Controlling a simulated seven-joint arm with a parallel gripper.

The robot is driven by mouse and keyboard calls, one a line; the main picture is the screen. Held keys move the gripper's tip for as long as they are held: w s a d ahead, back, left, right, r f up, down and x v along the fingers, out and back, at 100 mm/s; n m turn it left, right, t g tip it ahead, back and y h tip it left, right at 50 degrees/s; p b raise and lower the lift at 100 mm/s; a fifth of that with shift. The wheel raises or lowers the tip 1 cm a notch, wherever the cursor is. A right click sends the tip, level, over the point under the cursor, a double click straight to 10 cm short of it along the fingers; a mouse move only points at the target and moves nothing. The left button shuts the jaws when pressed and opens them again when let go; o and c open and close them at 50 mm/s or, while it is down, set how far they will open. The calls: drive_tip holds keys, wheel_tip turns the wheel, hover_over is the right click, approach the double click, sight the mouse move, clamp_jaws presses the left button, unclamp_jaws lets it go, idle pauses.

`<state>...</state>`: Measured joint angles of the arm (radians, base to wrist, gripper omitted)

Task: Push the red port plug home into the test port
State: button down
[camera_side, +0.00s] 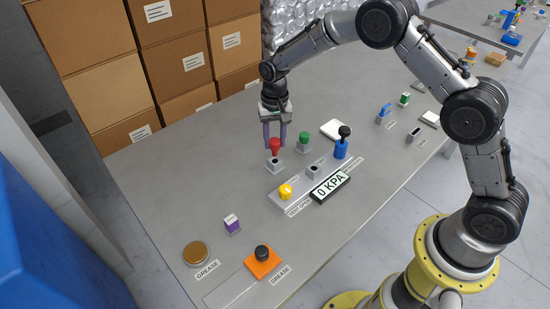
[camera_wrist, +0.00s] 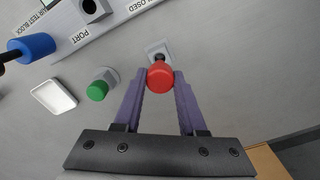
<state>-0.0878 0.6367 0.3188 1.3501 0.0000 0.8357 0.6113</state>
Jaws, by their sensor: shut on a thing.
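The red port plug (camera_side: 274,146) is upright between the two fingers of my gripper (camera_side: 275,136), which is shut on its head. In the wrist view the red head (camera_wrist: 160,76) sits between the fingertips (camera_wrist: 161,84). Its small grey holder (camera_side: 274,166) is directly below, also partly visible in the wrist view (camera_wrist: 157,48). I cannot tell whether the plug's lower end is still in the holder. The test port (camera_side: 313,172) is a dark opening on the grey test block (camera_side: 300,187), labelled PORT in the wrist view (camera_wrist: 92,9). Nothing is in it.
A yellow knob (camera_side: 285,191) is on the block's near end. The display (camera_side: 330,187) reads 0 KPA. The table's left side is mostly clear.

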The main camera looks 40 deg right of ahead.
drive_tip(key=shift+s, duration=0.1)
drive_tip(key=s+d+r, duration=0.5)
drive_tip(key=s+r, duration=0.2)
drive_tip(key=s, duration=0.3)
drive_tip(key=shift+s, duration=0.4)
drive_tip(key=shift+f, duration=2.8)
drive_tip(key=shift+f, duration=2)
drive_tip(key=shift+c, duration=2)
unclamp_jaws()
